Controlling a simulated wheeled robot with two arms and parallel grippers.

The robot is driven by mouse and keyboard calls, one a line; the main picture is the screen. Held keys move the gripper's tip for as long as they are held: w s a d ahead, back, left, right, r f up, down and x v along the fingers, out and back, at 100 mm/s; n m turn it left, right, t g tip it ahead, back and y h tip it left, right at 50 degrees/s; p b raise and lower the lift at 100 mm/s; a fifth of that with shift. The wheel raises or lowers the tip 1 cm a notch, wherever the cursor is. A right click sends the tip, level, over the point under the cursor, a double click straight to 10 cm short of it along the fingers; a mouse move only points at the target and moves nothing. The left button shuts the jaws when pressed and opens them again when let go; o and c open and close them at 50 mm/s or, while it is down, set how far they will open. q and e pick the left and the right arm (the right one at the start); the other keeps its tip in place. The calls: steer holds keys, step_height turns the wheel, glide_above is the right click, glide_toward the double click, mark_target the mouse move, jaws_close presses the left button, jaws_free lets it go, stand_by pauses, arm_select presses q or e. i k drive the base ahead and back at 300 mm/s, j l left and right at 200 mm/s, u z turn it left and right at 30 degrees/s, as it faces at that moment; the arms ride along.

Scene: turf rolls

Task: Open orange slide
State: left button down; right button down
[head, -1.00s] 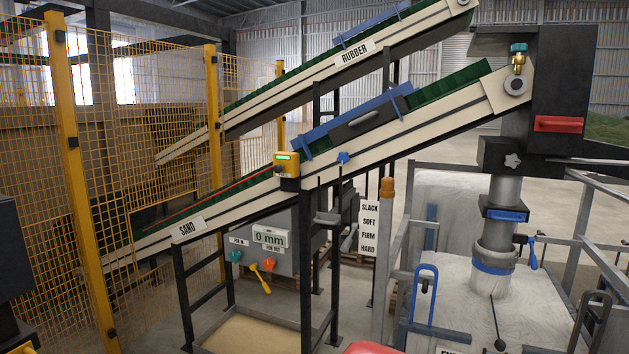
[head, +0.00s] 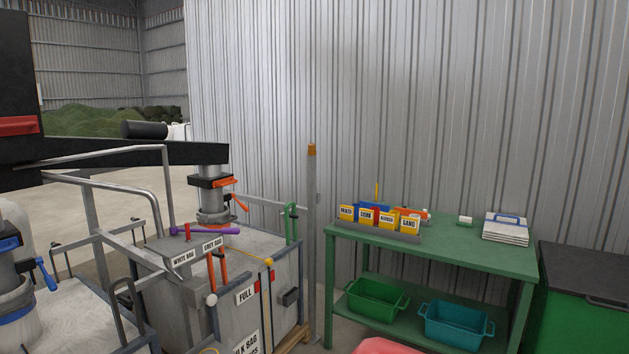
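An orange slide (head: 209,182) with an orange handle (head: 237,202) sits on the grey spout above the grey bulk bag (head: 275,260), left of centre in the head view. Whether the slide is open or shut I cannot tell from here. Neither of my grippers shows in the view.
Metal rails (head: 105,155) and a blue-handled spout (head: 44,273) stand at the left. A grey post (head: 313,230) stands right of the bag. A green table (head: 455,252) with several labelled boxes, bins below and a dark-lidded green container (head: 585,310) fill the right.

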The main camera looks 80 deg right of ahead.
mark_target(229, 180)
steer(key=z, duration=2.15)
steer(key=i+l, duration=0.15)
steer(key=i, duration=0.15)
